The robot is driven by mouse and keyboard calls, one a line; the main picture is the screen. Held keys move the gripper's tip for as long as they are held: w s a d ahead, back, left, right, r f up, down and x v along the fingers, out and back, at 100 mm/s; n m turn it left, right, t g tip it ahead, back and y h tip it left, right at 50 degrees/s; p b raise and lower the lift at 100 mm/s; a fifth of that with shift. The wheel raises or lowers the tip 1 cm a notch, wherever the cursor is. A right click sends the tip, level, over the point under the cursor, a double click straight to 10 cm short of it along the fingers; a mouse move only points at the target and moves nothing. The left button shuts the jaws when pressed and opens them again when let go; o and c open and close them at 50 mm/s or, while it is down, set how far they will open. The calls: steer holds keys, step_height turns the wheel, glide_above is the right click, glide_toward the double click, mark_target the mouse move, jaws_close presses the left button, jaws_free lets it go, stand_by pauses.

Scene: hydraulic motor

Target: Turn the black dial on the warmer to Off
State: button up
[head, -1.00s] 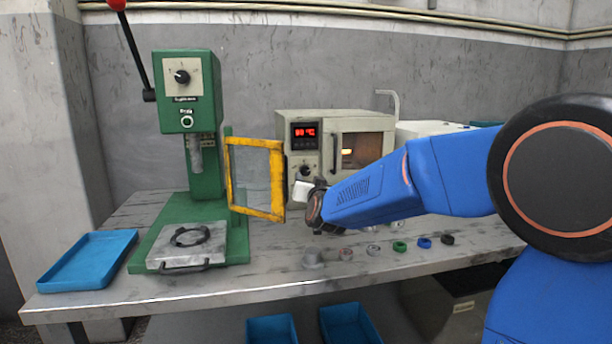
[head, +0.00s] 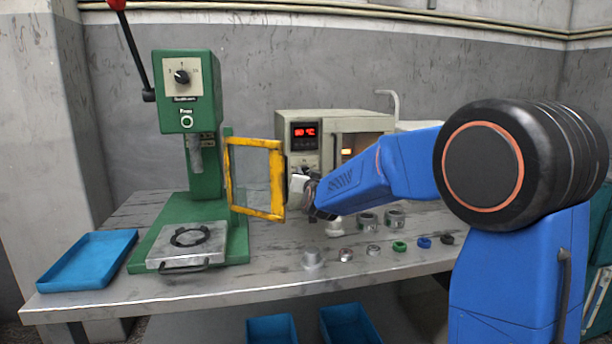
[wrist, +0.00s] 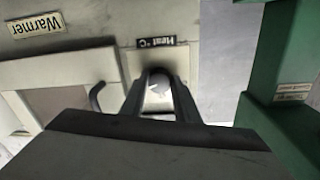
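The warmer (head: 350,117) is a beige box on the bench with a red lit display (head: 304,130) and a window door. In the wrist view, its "Heat °C" label (wrist: 155,42) lies just beyond my gripper (wrist: 160,78). The two fingers are apart and point at the panel below that label. A small pale patch with a light mark shows between them, at the dial's place. The dial itself is mostly hidden by the fingers, so its setting and any contact are unclear. In the head view my gripper (head: 298,188) is in front of the warmer's lower left panel.
A green press (head: 206,100) with an open yellow-framed guard (head: 232,180) stands close left of my gripper. Several small rings and metal parts lie on the bench (head: 290,275) below. A blue tray (head: 88,262) is at the left.

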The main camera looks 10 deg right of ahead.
steer(key=shift+c, duration=1.2)
steer(key=n, duration=0.6)
steer(key=shift+d+f+n, duration=0.1)
steer(key=shift+n, duration=0.3)
steer(key=n, duration=0.3)
steer(key=shift+n+t, duration=0.3)
steer(key=shift+n, duration=0.1)
steer(key=n, duration=0.4)
steer(key=shift+d+n+y, duration=0.1)
steer(key=shift+n+y, duration=0.2)
steer(key=shift+n, duration=0.1)
steer(key=n, duration=0.6)
steer(key=shift+n+y, duration=0.3)
steer(key=shift+y, duration=0.1)
steer(key=n, duration=0.7)
steer(key=shift+y, duration=0.3)
